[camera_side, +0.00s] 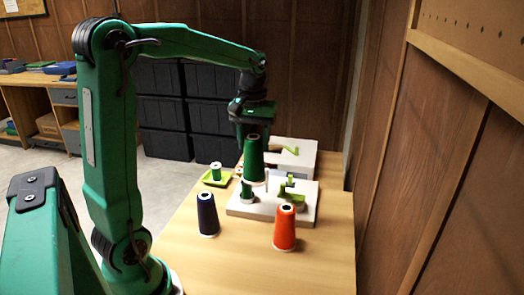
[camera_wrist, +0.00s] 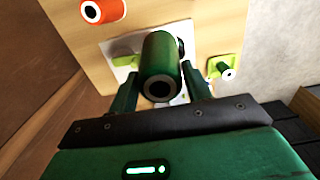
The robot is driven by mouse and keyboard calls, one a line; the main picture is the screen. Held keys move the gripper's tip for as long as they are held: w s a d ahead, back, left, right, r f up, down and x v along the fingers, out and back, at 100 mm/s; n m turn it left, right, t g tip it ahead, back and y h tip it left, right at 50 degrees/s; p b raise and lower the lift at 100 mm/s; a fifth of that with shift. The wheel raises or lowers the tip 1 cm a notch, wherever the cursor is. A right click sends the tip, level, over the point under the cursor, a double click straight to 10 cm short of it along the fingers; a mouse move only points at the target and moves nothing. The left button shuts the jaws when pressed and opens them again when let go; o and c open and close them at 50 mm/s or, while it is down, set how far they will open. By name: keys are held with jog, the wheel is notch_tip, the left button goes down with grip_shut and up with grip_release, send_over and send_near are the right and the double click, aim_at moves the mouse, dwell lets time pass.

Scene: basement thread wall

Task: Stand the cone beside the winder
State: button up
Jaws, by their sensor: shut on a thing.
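My gripper (camera_side: 253,135) is shut on a green thread cone (camera_side: 254,162), which hangs upright below it. In the wrist view the cone (camera_wrist: 161,58) sits between both fingers of my gripper (camera_wrist: 160,92). The winder appears to be the white base (camera_side: 236,208) with lime-green parts (camera_side: 287,188) and a dark green spool (camera_side: 247,192). The cone's lower end overlaps the back left of this base in the side view; I cannot tell whether it touches anything. In the wrist view the cone hides much of the white base (camera_wrist: 122,30).
A navy cone (camera_side: 208,216) and an orange cone (camera_side: 285,230) stand in front on the wooden table (camera_side: 245,265). A lime tray (camera_side: 207,182) with a small green spool (camera_side: 216,170) lies at left. A white box (camera_side: 305,158) stands behind. A wooden wall (camera_side: 440,190) borders the right.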

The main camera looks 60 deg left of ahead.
jog(key=s+d+f, duration=0.1)
jog(key=s+d, duration=0.5)
notch_tip(320, 180, down, 7)
jog(key=shift+s+a+r, duration=0.15)
dwell(0.3)
jog(key=shift+f, duration=3.5)
jog(key=o, duration=1)
jog(key=shift+c, duration=0.2)
